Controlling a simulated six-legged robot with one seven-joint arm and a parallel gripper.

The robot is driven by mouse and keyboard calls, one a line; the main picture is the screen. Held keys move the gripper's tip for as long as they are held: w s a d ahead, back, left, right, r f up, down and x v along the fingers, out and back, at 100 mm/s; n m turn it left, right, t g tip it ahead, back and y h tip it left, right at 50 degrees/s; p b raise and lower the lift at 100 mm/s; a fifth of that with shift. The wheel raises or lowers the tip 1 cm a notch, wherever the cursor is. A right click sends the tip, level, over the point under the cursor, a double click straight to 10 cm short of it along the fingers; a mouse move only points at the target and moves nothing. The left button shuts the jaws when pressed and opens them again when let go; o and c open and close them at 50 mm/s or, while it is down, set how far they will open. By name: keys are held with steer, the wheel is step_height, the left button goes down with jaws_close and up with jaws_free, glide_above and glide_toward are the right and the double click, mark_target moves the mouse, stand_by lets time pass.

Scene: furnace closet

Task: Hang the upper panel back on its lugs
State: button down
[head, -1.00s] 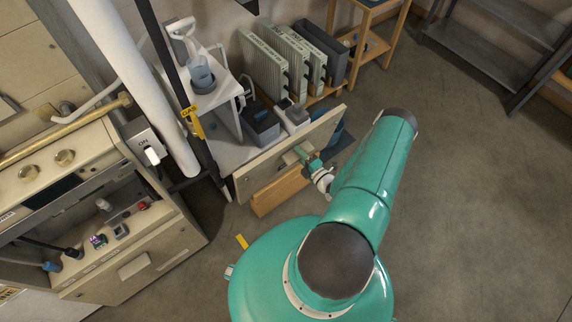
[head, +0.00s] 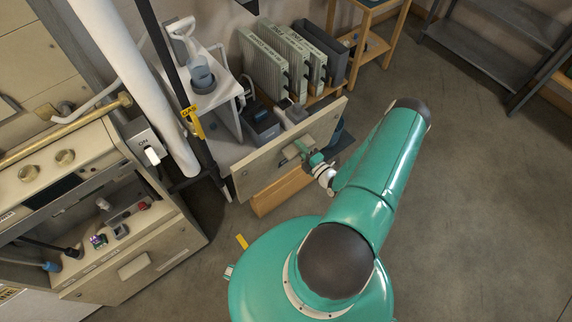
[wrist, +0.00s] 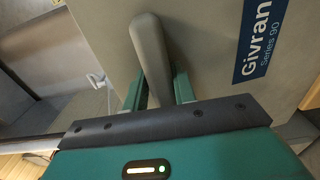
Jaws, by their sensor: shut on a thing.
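The upper panel is a flat beige sheet (head: 262,172) with a blue "Givran series 90" label (wrist: 262,35). My gripper (head: 306,154) is shut on the panel's grey handle. The wrist view shows the handle (wrist: 150,50) between the two green fingers of my gripper (wrist: 157,90). The panel stands on edge, tilted in the picture, in front of a wooden box. The beige furnace (head: 165,235) is at the left, with its upper front bay (head: 85,222) open and controls showing inside. I cannot make out the lugs.
A white pipe (head: 135,85) and a black pipe with a yellow gas tag (head: 192,120) stand between furnace and panel. A white shelf unit (head: 225,110) and upright filters (head: 285,62) are behind the panel. The wooden box (head: 285,192) is close below it. Floor at right is clear.

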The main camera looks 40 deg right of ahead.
mark_target(295, 137)
steer(key=shift+r, duration=2)
